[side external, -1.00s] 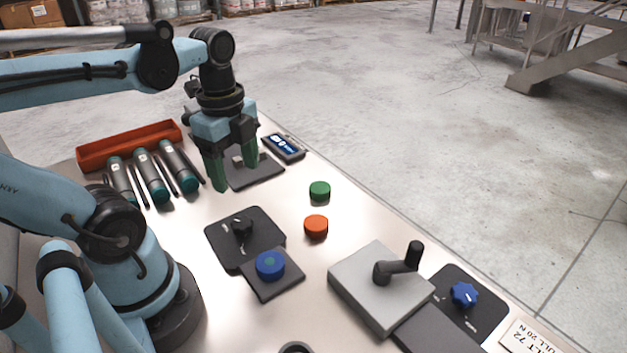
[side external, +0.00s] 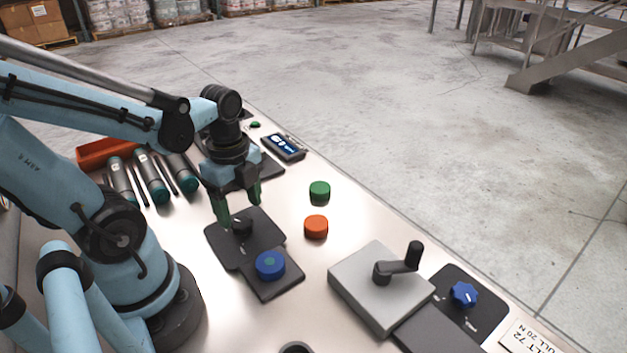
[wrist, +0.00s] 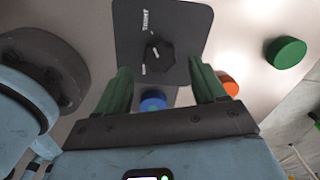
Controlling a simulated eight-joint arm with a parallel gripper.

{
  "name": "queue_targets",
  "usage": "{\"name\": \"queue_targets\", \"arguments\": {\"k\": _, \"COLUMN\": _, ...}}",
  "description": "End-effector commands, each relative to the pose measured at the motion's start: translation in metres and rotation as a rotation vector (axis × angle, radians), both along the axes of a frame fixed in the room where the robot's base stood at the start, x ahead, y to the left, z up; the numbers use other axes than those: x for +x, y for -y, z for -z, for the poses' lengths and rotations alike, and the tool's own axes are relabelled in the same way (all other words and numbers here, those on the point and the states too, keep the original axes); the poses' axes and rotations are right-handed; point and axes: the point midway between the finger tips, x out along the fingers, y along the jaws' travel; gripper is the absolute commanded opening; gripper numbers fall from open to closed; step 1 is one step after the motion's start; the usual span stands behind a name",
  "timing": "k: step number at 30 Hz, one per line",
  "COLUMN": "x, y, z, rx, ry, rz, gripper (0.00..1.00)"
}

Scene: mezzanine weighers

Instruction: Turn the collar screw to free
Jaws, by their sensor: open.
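A black knob (side external: 241,227) with a pale mark stands on a dark plate (side external: 219,240) in mid-bench; it may be the collar screw. In the wrist view the knob (wrist: 161,57) looks many-sided, with small lettering beside it on the plate (wrist: 190,22), too small to read surely. My gripper (side external: 239,211) has green fingers and is open, pointing down over this knob.
A blue round knob (side external: 270,265) sits close in front on another plate. Green (side external: 320,190) and orange (side external: 316,226) caps stand to the right. Beyond are a grey block with a crank (side external: 395,266) and a blue star knob (side external: 464,294).

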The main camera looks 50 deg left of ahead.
Motion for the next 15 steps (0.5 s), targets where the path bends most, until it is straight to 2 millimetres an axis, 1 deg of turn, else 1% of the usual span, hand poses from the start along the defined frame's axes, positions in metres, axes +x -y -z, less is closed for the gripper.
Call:
{"name": "queue_targets", "arguments": {"k": 6, "x": 0.0, "y": 0.0, "z": 0.019, "rx": 0.0, "ry": 0.0, "rz": 0.0, "gripper": 0.7}}
{"name": "queue_targets", "arguments": {"k": 15, "x": 0.0, "y": 0.0, "z": 0.034, "rx": 0.0, "ry": 0.0, "rz": 0.0, "gripper": 0.7}}
